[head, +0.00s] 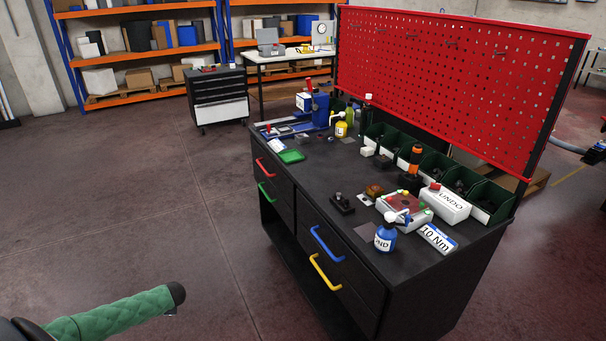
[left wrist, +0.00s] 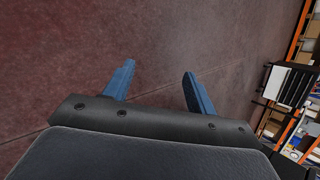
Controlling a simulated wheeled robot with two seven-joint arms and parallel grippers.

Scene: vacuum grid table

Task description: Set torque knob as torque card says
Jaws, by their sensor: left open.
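No knob scale is readable at this size. My left gripper (left wrist: 158,85) shows in the left wrist view with two blue fingers spread apart and nothing between them, above bare floor. It is away from the bench. My right gripper is in neither view.
A red pegboard (head: 450,80) rises behind the bench. Coloured drawer handles, including a yellow one (head: 325,271), protrude in front. The floor left is clear.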

